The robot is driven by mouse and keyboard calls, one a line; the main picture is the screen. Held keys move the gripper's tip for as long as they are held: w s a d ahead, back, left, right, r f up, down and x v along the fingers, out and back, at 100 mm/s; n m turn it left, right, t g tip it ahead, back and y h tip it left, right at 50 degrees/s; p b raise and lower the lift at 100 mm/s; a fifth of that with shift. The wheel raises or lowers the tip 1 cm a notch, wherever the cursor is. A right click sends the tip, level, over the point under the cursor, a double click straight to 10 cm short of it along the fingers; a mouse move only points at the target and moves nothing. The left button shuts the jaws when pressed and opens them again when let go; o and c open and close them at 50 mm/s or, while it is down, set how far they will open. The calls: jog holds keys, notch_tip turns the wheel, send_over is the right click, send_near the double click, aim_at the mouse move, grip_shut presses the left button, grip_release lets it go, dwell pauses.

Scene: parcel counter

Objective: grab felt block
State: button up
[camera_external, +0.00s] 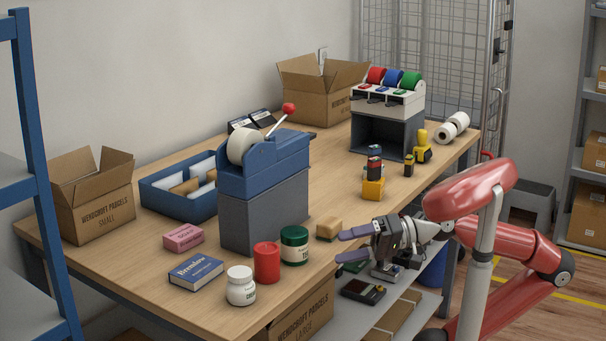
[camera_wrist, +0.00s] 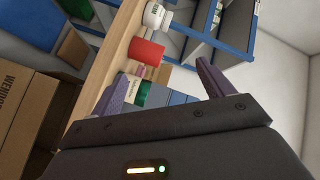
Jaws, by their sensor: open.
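A small tan block (camera_external: 329,228), which looks like the felt block, lies on the wooden counter (camera_external: 338,181) near its front edge, just right of a green jar (camera_external: 294,245). My gripper (camera_external: 345,247) is open and empty, with its purple fingers pointing left. In the picture its fingertips are just below and right of the tan block, apart from it, by the counter's front edge. In the wrist view my gripper (camera_wrist: 161,70) shows both fingers spread with nothing held between them. I cannot make out the tan block in the wrist view.
A red cylinder (camera_external: 267,262) and a white jar (camera_external: 241,286) stand left of the green jar. A blue tape dispenser (camera_external: 263,160) on a grey stand rises behind them. A yellow block (camera_external: 373,188) with things stacked on it stands to the right. Counter behind the tan block is clear.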

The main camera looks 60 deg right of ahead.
aim_at(330, 221)
jog(key=w+d+n+t+h, duration=0.1)
jog(key=w+d+h, duration=0.1)
jog(key=w+d, duration=0.1)
jog(key=w+d+n+t+h+b, duration=0.1)
jog(key=w+d+h, duration=0.1)
jog(key=w+d, duration=0.1)
jog(key=w+d+n+t+h+b, duration=0.1)
jog(key=w+d+h, duration=0.2)
jog(key=shift+d, duration=0.2)
jog(key=d+h, duration=0.1)
jog(key=w+d, duration=0.1)
jog(key=d, duration=0.1)
jog(key=shift+w+f+h+b, duration=0.1)
jog(key=shift+h+b, duration=0.3)
jog(key=shift+s+d+f+h+b, duration=0.25)
jog(key=shift+s+d+h+b, duration=0.1)
jog(key=shift+d+h, duration=0.2)
jog(key=shift+s+d+f+h+b, duration=0.2)
jog(key=shift+s+d+h+b, duration=0.1)
jog(key=shift+d+h, duration=0.2)
jog(key=shift+s+f+g, duration=0.15)
jog(key=shift+s+g, duration=0.15)
jog(key=shift+g, duration=0.2)
jog(key=shift+f, duration=0.1)
jog(key=x, duration=0.7)
jog(key=shift+w+f, duration=0.15)
jog(key=shift+f, duration=0.1)
jog(key=c, duration=1.1)
